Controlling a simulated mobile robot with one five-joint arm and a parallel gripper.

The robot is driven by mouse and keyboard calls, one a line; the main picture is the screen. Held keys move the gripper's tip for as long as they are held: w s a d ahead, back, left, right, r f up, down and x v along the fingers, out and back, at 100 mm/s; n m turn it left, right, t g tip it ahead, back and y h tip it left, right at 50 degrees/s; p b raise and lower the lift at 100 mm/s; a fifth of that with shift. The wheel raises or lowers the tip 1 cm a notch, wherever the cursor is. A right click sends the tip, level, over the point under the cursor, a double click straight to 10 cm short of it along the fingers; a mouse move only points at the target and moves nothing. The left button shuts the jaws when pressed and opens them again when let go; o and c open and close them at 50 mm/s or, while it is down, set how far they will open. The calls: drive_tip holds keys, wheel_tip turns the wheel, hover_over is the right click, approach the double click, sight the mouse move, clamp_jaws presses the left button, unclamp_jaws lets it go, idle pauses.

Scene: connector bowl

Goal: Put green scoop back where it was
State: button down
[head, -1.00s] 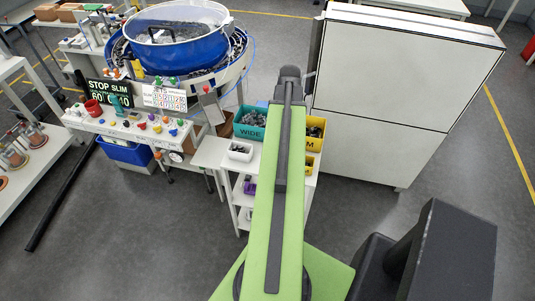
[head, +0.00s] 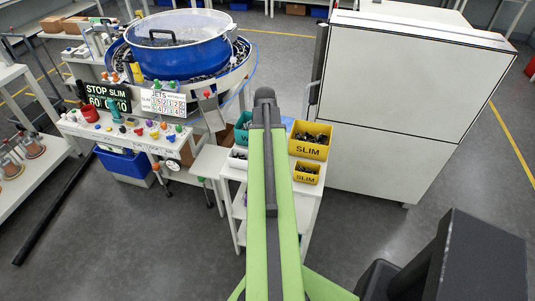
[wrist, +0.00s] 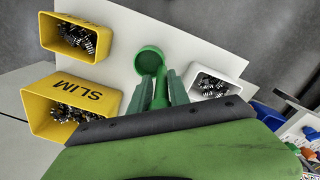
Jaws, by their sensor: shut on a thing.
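The green scoop (wrist: 149,61) shows in the wrist view with its round cup pointing away from me, over the white table top (wrist: 190,45). My gripper (wrist: 157,80) is shut on the scoop's handle, with one finger on each side of it. The cup lies beyond the fingertips, between the yellow bins and the white bin. I cannot tell whether the cup touches the table. In the head view my arm covers the gripper and the scoop.
A large yellow SLIM bin (head: 310,140) and a small yellow SLIM bin (head: 307,173) stand right of my arm. A teal bin (head: 242,130) is partly hidden at its left. A white bin (wrist: 213,86) holds dark parts. A grey cabinet (head: 390,110) stands at right.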

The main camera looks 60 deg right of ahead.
drive_tip(key=c, duration=1.2)
unclamp_jaws()
drive_tip(key=shift+c, duration=0.2)
wheel_tip(320, 180, up, 12)
drive_tip(key=p, duration=1.2)
drive_tip(key=shift+w+a+r, duration=0.1)
drive_tip(key=shift+r, duration=0.1)
drive_tip(key=shift+f, duration=0.1)
